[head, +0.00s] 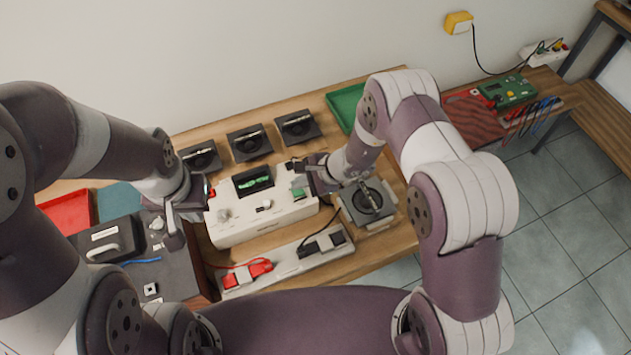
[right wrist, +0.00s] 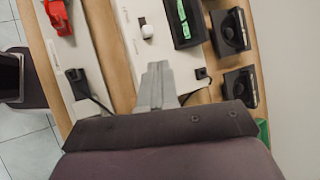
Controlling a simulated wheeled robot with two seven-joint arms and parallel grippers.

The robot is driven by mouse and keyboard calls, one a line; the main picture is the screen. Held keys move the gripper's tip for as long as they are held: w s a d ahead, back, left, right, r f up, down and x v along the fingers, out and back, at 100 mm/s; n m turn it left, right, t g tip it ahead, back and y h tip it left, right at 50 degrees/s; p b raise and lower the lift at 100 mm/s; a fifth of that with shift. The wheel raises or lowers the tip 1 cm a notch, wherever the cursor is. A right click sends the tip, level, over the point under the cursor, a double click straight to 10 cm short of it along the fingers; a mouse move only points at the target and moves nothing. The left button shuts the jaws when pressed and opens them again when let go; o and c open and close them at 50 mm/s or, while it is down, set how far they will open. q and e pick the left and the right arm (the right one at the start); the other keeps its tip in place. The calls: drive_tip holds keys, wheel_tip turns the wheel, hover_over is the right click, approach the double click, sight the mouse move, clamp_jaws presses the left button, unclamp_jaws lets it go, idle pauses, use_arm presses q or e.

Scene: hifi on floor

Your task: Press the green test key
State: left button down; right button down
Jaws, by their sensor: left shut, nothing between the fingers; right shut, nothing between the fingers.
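The white tester box (head: 262,222) stands on the wooden table, with a dark window holding a green piece (head: 254,181) on its top. The green test key (head: 298,192) shows as a small green patch at the box's right end. My right gripper (head: 314,181) is shut and empty, close beside the key; contact cannot be told. In the right wrist view its shut fingers (right wrist: 158,72) lie over the white box, and the key is not visible there. My left gripper (head: 190,207) is shut and empty at the box's left end, near a red part (head: 211,191).
A white strip (head: 290,262) with red and black plugs lies in front of the box. Several black square units (head: 249,142) line the back, beside a green tray (head: 346,106). A square unit with a round disc (head: 368,203) sits right of the box.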

drive_tip(key=shift+m+t, duration=0.5)
drive_tip(key=shift+t, duration=0.4)
drive_tip(key=w, duration=0.1)
drive_tip(key=w+r, duration=0.1)
drive_tip(key=w, duration=0.2)
drive_tip(key=shift+a+r, duration=0.1)
drive_tip(key=shift+r, duration=0.25)
drive_tip(key=b, duration=0.5)
hover_over(301, 192)
wheel_tip(301, 192, down, 8)
drive_tip(key=shift+r, duration=0.15)
drive_tip(key=shift+f+b, duration=0.45)
drive_tip(key=shift+f, duration=0.1)
drive_tip(key=shift+f+b, duration=0.4)
drive_tip(key=shift+b, duration=0.25)
